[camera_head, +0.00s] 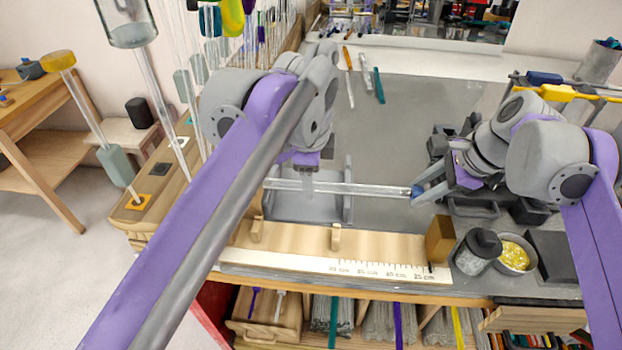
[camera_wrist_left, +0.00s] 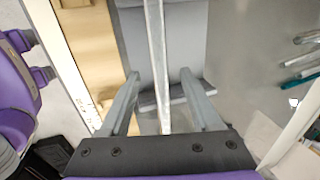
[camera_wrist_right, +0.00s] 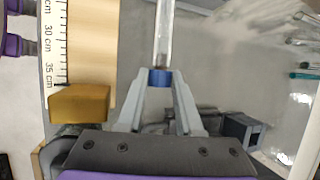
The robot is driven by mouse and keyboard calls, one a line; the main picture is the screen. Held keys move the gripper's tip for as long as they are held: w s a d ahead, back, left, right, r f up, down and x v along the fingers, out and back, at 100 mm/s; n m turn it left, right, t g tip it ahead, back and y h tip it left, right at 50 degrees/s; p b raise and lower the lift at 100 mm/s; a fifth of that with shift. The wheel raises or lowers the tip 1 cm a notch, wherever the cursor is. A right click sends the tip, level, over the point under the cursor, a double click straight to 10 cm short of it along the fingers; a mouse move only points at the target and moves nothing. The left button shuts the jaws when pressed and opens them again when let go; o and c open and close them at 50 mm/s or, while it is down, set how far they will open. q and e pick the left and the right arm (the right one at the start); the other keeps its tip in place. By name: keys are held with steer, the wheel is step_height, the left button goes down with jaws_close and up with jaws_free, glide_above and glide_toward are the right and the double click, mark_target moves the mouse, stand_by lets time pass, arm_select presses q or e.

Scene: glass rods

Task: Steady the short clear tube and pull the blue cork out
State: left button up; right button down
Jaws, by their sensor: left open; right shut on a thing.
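The short clear tube (camera_head: 350,188) lies level across the bench, over a grey tray-like holder. The blue cork (camera_head: 416,190) is at its right end, and in the right wrist view the cork (camera_wrist_right: 160,77) meets the tube's end with no clear gap. My right gripper (camera_wrist_right: 161,80) is shut on the cork. My left gripper (camera_head: 308,188) points down at the tube left of its middle. In the left wrist view its two fingers (camera_wrist_left: 160,78) stand open, one on each side of the tube (camera_wrist_left: 156,50), with gaps showing.
A wooden board with a ruler (camera_head: 385,270) runs along the front edge, with a wooden block (camera_head: 440,240) at its right end. A dark lidded jar (camera_head: 478,252) and a bowl of yellow bits (camera_head: 515,254) stand nearby. The grey bench behind the tube (camera_head: 400,125) is largely clear.

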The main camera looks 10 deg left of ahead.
arm_select(q)
steer(key=shift+x, duration=1.25)
jaws_close()
